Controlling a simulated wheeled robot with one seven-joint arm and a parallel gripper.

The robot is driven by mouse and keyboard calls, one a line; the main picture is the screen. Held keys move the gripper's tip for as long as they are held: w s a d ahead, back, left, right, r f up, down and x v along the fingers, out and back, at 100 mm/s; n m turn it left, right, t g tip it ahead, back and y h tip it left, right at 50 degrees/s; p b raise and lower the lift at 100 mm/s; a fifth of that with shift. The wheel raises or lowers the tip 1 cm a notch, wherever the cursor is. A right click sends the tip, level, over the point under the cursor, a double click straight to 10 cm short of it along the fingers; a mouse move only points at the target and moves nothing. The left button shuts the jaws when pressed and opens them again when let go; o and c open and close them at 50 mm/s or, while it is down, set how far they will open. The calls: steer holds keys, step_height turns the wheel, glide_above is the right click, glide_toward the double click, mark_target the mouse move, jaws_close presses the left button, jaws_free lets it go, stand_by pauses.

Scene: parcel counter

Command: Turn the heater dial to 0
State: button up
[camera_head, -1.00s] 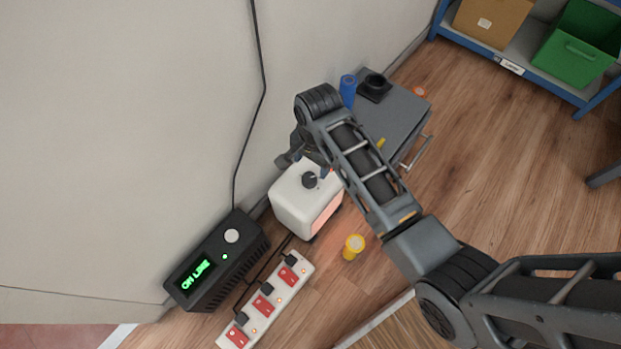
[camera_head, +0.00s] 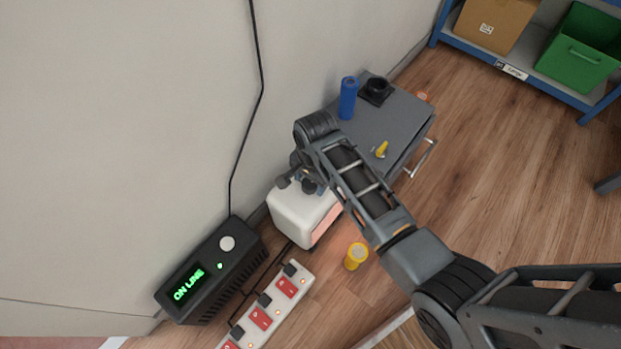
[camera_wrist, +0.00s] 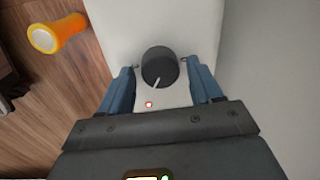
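The heater (camera_head: 300,217) is a white box on the floor by the wall, with an orange glow on its right side. Its dial (camera_wrist: 159,67) is a round dark knob with a pale pointer line, on the white top face in the wrist view. A small red light (camera_wrist: 149,104) shows beside the dial. My gripper (camera_wrist: 160,72) is open, with its blue fingers on either side of the dial and gaps between them and the knob. In the head view my gripper (camera_head: 298,183) hangs over the heater and largely covers the dial. I see no readable dial numbers.
A black ON LINE unit (camera_head: 211,270) and a power strip (camera_head: 268,311) with red switches lie left of and below the heater. A grey cabinet (camera_head: 400,120) bears a blue cylinder (camera_head: 348,98).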

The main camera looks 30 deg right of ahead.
steer(key=c, duration=0.9)
